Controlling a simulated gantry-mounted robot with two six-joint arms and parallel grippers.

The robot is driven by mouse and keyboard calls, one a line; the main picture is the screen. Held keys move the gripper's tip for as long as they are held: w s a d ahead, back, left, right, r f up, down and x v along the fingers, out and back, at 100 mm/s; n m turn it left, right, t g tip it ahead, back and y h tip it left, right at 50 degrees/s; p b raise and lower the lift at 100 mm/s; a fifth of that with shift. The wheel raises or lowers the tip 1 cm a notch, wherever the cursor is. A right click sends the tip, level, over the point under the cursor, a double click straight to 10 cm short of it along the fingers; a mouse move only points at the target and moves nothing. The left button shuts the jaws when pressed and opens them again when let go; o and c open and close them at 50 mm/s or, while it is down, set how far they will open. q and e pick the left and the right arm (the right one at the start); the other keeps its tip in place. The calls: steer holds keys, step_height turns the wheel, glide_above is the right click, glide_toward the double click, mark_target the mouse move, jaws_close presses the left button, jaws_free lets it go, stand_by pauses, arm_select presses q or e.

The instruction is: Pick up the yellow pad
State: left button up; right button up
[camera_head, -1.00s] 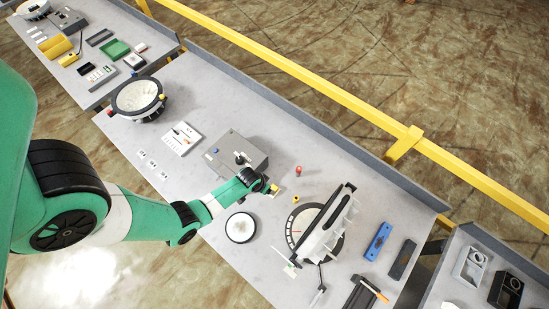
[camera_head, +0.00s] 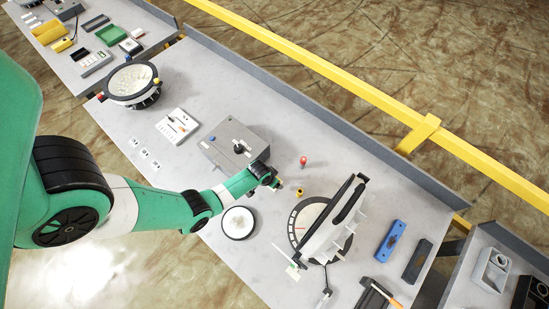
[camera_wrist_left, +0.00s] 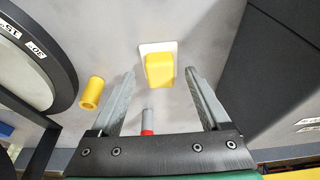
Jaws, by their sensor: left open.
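The yellow pad (camera_wrist_left: 158,69) is a small yellow block on a white square base. In the left wrist view it lies on the grey table between and just beyond my left gripper's fingertips. My left gripper (camera_wrist_left: 160,76) is open, with one finger on each side of the pad and nothing held. In the head view my left gripper (camera_head: 277,184) is over the table beside the grey box, and it largely hides the pad. My right gripper is not in view.
A yellow cylinder (camera_wrist_left: 90,93) stands left of the fingers, and a red-ended pin (camera_wrist_left: 148,124) lies between them. In the head view, a grey box (camera_head: 234,145), a white disc (camera_head: 238,223) and a finned lamp (camera_head: 330,230) surround the gripper.

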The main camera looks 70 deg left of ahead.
arm_select(q)
steer(key=shift+x, duration=0.8)
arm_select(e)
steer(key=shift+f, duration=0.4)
arm_select(q)
jaws_close()
steer(key=shift+r, duration=0.1)
